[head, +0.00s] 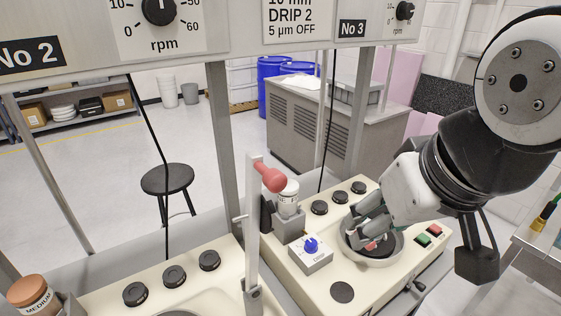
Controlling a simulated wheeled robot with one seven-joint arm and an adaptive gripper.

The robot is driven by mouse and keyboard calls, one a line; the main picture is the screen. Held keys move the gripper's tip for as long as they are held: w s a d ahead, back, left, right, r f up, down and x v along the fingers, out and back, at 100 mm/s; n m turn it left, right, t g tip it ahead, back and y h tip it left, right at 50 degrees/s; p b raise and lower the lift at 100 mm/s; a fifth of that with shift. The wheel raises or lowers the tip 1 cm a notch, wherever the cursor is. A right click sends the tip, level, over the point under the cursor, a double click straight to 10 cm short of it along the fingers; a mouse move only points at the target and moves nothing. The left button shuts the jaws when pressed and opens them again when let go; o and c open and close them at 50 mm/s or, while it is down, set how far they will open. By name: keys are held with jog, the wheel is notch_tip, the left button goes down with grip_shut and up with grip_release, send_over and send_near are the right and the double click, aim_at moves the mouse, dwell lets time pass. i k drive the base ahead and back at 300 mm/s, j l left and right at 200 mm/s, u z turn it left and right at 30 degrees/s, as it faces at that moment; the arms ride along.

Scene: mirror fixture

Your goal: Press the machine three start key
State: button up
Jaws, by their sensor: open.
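Machine three (310,262) is a cream bench unit below the "No 3" label (352,27). A green key (423,240) and a red key (435,230) sit side by side on its right part; I cannot read any marking on them. My gripper (368,236) is open, pointing down and left over the machine's round grey bowl (398,250). Its fingers are over or inside the bowl, left of both keys and apart from them. A small reddish patch shows by the fingertips; I cannot tell what it is. The fingers hide part of the bowl.
A box with a blue knob (311,246) stands left of the bowl. An upright post with a red-knobbed lever (269,177) stands farther left. Several black knobs line the machine's back. A black crank (415,288) sticks out at the front right, below the keys.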

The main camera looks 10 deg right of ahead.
aim_at(423, 237)
jog(key=z, duration=0.95)
jog(key=k+l+u, duration=0.2)
jog(key=l, duration=0.25)
